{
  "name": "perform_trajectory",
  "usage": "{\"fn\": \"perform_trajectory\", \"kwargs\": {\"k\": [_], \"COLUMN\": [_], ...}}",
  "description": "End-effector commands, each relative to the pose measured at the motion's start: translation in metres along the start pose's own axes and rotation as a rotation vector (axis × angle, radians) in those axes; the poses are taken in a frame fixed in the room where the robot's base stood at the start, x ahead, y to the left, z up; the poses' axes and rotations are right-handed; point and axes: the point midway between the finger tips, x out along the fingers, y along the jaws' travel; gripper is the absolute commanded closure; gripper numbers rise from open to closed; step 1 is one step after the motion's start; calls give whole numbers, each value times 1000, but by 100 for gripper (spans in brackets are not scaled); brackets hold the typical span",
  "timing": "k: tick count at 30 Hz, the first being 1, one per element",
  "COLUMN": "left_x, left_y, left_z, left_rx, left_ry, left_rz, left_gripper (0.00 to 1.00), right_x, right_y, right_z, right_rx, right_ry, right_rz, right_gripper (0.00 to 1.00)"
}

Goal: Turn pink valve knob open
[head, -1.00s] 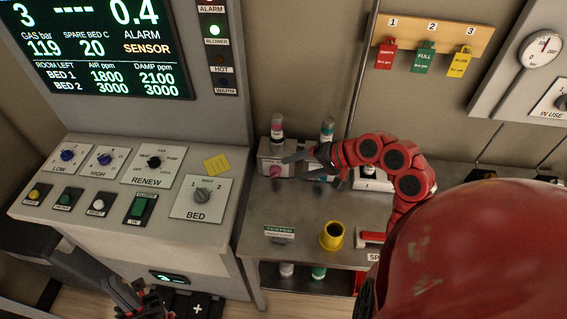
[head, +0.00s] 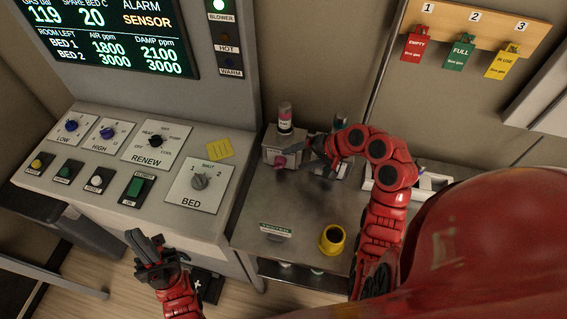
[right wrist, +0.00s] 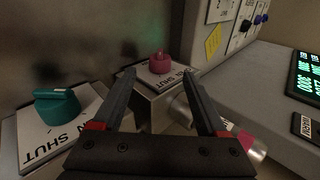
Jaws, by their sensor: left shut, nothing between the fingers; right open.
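The pink valve knob (head: 279,161) sits on the front of a small grey box on the metal bench in the head view. In the right wrist view the knob (right wrist: 160,62) is on a white plate lettered SHUT, beyond and between my fingertips. My right gripper (head: 312,157) is open, just right of the knob, with no contact visible; its fingers also show in the right wrist view (right wrist: 158,78). The knob's exact setting is hard to read. My left gripper (head: 147,249) is shut and empty, in front of the control console.
A teal knob (right wrist: 57,105) on a similar plate is beside the pink one. A yellow cup (head: 332,239) stands on the bench (head: 290,205). The console (head: 120,185) borders the bench on the left.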

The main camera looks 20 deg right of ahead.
Motion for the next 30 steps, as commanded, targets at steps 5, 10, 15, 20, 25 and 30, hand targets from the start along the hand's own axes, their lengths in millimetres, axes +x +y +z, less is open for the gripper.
{"fn": "perform_trajectory", "kwargs": {"k": [5,10,15,20,25,30], "left_x": [5,12,12,12,12,12], "left_y": [0,-1,-1,-1,-1,-1], "left_z": [-1,-2,-2,-2,-2,-2], "left_rx": [0,0,0,0,0,0], "left_ry": [0,0,0,0,0,0], "left_rz": [0,0,0,0,0,0], "left_gripper": [100,100,100,100,100,100], "right_x": [37,58,65,66,65,65], "right_y": [-1,-1,1,1,1,1], "right_z": [2,1,1,0,0,0], "right_rx": [1,2,1,0,1,1], "right_ry": [-6,-5,-2,0,0,0], "right_rz": [3,1,3,2,1,1], "right_gripper": [25,25,25,25,45,75]}}
